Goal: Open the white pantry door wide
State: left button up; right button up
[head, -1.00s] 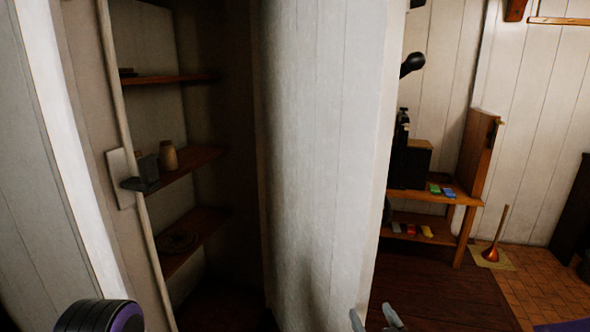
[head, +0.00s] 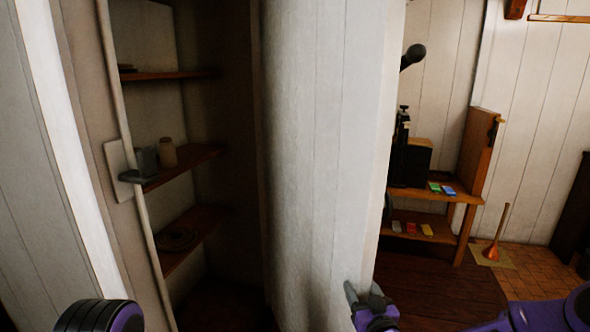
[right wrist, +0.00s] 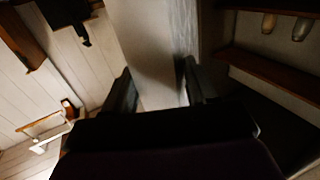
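The white planked pantry door (head: 315,150) stands partly open in the middle of the head view, its free edge toward me and to the right. Dark pantry shelves (head: 185,165) show to its left. My right gripper (head: 366,290) is at the lower part of that free edge, one finger over the pantry-side face and the other just right of the edge. In the right wrist view, the gripper's fingers (right wrist: 157,85) are apart, with the door (right wrist: 155,40) between them; contact is not clear. My left gripper is out of view.
Left of the pantry opening, a pale plate (head: 119,172) with a dark grey lever is on the frame. A wooden bench (head: 455,195) with small coloured blocks stands beyond the door on the right. A copper plunger-like thing (head: 492,250) stands on the tiled floor (head: 540,275).

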jog(key=shift+n+y, duration=0.6)
jog(key=shift+y, duration=0.3)
jog(key=w+d, duration=0.1)
jog(key=d, duration=0.2)
jog(key=w+d+b, duration=0.1)
jog(key=w+d, duration=0.1)
jog(key=d, duration=0.1)
jog(key=w+d+b, duration=0.1)
jog(key=d, duration=0.2)
jog(key=shift+w+d, duration=0.4)
jog(key=shift+w+d+g, duration=0.1)
jog(key=shift+d+g, duration=0.1)
jog(key=shift+g, duration=0.1)
